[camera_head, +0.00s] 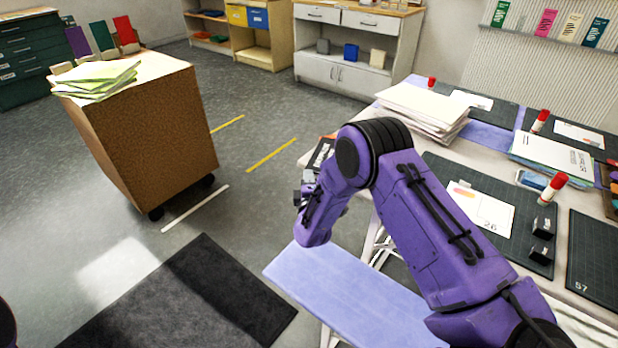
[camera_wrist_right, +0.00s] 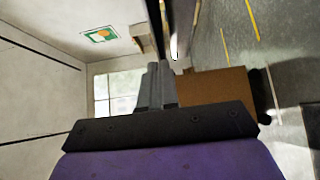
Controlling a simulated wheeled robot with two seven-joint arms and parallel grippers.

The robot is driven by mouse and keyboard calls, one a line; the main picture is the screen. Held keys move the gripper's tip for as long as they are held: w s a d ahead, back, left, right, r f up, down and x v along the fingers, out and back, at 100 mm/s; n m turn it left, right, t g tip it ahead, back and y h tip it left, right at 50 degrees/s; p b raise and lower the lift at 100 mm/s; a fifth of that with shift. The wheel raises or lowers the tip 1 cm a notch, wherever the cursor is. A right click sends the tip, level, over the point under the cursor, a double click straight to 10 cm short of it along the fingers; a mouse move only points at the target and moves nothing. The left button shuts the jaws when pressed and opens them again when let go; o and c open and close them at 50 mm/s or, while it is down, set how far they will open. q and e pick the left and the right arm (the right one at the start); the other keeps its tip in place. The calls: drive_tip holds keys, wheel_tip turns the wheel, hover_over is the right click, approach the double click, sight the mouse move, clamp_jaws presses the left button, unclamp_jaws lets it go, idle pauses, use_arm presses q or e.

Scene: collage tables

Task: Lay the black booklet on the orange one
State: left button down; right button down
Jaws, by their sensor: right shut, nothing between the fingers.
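A black booklet (camera_head: 319,154) with a pale label lies at the left edge of the table, partly hidden behind my right arm. An orange-red patch (camera_head: 329,137) shows at its far edge, probably the orange booklet; most of it is hidden and I cannot tell how the two overlap. My right gripper (camera_head: 298,198) is just off the table's left edge, in front of and below the booklets in the picture. In the right wrist view its fingers (camera_wrist_right: 158,72) are together and empty. My left gripper is out of view.
The white table (camera_head: 445,150) holds a paper stack (camera_head: 424,109), dark cutting mats (camera_head: 590,255), glue sticks (camera_head: 553,187) and small black blocks. A wooden cabinet (camera_head: 150,135) with green papers stands at left. Open floor lies between it and the table. A lilac bench (camera_head: 345,300) is below.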

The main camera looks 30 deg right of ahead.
sight(317, 171)
drive_tip(key=d, duration=0.2)
drive_tip(key=w+d, duration=0.1)
drive_tip(key=shift+w+d+b, duration=0.15)
drive_tip(key=shift+d+b, duration=0.2)
drive_tip(key=shift+d, duration=0.05)
drive_tip(key=w+a+v, duration=0.1)
drive_tip(key=a+v, duration=0.1)
drive_tip(key=v, duration=1.1)
drive_tip(key=shift+w+a, duration=0.2)
drive_tip(key=shift+a, duration=0.15)
